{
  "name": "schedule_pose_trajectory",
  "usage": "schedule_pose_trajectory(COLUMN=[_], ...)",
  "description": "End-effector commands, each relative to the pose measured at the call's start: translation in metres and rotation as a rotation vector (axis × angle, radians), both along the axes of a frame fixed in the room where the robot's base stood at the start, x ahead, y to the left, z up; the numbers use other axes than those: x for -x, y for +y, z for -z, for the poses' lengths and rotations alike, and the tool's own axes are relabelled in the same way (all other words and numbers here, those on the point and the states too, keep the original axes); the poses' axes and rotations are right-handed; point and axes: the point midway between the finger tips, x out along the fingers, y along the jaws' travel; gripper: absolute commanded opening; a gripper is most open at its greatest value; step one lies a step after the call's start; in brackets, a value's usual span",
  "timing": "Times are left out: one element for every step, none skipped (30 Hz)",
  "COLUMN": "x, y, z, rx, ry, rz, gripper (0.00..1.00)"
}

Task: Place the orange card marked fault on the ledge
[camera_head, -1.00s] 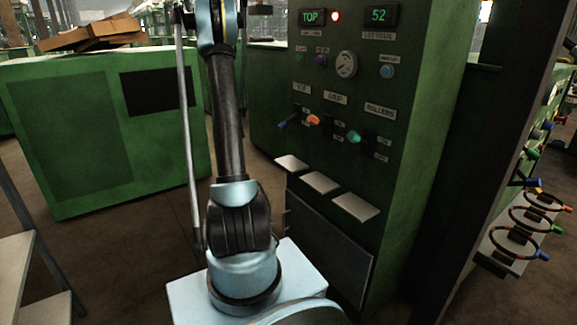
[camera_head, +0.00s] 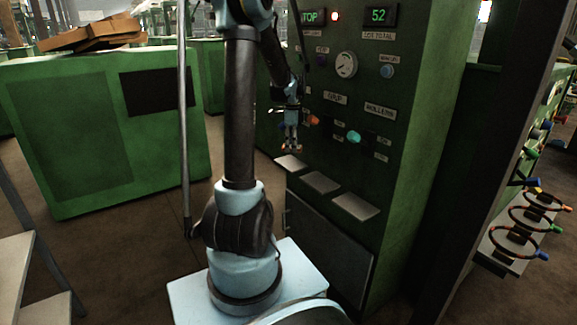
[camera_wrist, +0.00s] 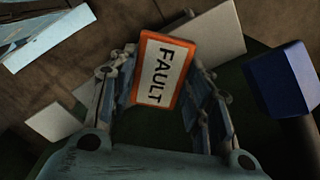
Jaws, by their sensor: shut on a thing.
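My gripper (camera_wrist: 165,62) is shut on the orange-bordered card (camera_wrist: 160,72), whose white face reads FAULT, in the wrist view. The card sits between the two fingertips, its lettering running down the picture. In the head view my gripper (camera_head: 291,147) hangs in front of the panel's left side, just above the leftmost of three pale ledges (camera_head: 288,162). Only a speck of orange shows there. In the wrist view, pale ledge surfaces appear beyond the card at upper right (camera_wrist: 222,35) and lower left (camera_wrist: 52,122). The card looks apart from them, though the gap is hard to judge.
A blue switch handle (camera_wrist: 281,80) is close to the right finger in the wrist view. The middle (camera_head: 320,182) and right (camera_head: 356,206) ledges look bare.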

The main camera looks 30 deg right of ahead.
Motion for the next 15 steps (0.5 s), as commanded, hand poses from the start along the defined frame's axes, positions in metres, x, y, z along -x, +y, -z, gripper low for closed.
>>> schedule_pose_trajectory(x=[0.001,0.001,0.001,0.002,0.002,0.002,0.002,0.002,0.002,0.002,0.002,0.003,0.003,0.003,0.003], y=[-0.003,-0.004,-0.005,-0.006,-0.006,-0.007,-0.007,-0.007,-0.007,-0.007,-0.008,-0.007,-0.007,-0.007,-0.008], z=[-0.002,-0.002,0.001,0.004,0.008,0.014,0.02,0.025,0.031,0.036,0.04,0.044,0.047,0.049,0.052], rx=[0.0,0.0,0.0,0.0,0.0,0.0,0.0,0.0,0.0,0.0,0.0,0.0,0.0,0.0,0.0], ry=[0.0,0.0,0.0,0.0,0.0,0.0,0.0,0.0,0.0,0.0,0.0,0.0,0.0,0.0,0.0], rz=[0.019,0.026,0.034,0.037,0.039,0.04,0.04,0.04,0.04,0.04,0.04,0.04,0.039,0.039,0.039], gripper=[0.22,0.22,0.22,0.22,0.22,0.22,0.22,0.22,0.22,0.22,0.22,0.22,0.22,0.22,0.22])
